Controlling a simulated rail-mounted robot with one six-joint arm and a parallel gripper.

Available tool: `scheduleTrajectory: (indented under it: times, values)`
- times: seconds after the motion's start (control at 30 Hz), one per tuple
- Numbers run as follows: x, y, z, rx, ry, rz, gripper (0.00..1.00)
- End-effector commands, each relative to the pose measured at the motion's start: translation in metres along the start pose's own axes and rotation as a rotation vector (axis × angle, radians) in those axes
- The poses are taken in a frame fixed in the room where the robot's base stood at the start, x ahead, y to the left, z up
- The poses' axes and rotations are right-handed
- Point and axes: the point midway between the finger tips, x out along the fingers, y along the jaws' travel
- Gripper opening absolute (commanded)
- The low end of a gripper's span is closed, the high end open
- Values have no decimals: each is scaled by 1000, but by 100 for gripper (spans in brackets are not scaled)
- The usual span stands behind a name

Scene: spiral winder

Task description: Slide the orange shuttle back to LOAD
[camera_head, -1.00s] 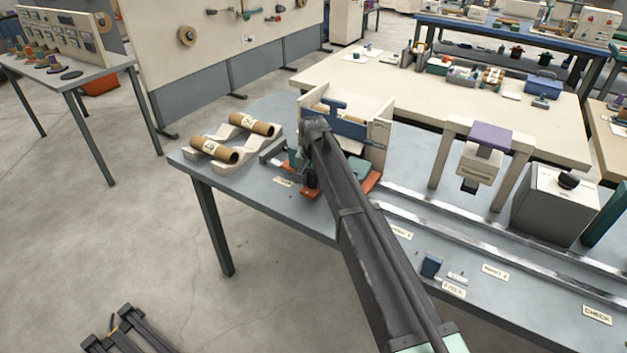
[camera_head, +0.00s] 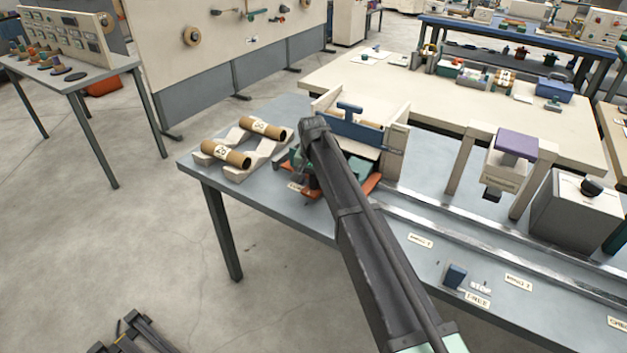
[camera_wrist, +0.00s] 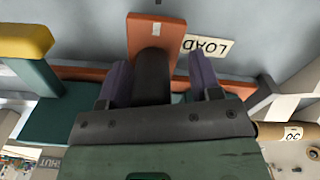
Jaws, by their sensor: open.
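The orange shuttle (camera_head: 372,184) is on the table at the left end of the metal rails, partly hidden behind my arm. In the wrist view its orange tab (camera_wrist: 157,30) shows beside the LOAD label (camera_wrist: 205,47), which reads upside down there. A dark round post (camera_wrist: 152,75) rises from the tab. My gripper (camera_wrist: 158,72) is open, with one purple finger on each side of the post. I cannot tell whether the fingers touch it. In the head view my arm hides the fingertips.
Two cardboard tubes lie on a cream cradle (camera_head: 252,165) left of the shuttle. A cream box with a blue bar (camera_head: 349,125) stands behind it. The rails (camera_head: 480,232) run right, past a purple-topped stand (camera_head: 508,160) and a grey box (camera_head: 575,212).

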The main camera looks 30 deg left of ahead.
Motion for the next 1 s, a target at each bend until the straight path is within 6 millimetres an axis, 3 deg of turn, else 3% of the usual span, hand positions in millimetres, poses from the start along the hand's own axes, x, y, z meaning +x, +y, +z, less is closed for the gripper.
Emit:
scheduleTrajectory:
  times: [0.33, 0.73, 0.83, 1.0]
  values:
    - [-10, 1, 1, 1, -2, 1, 58]
    - [-100, 0, 1, 0, -1, 1, 58]
    - [-110, 0, 1, 0, -1, 1, 58]
    - [-109, 0, 1, 0, -1, 1, 58]
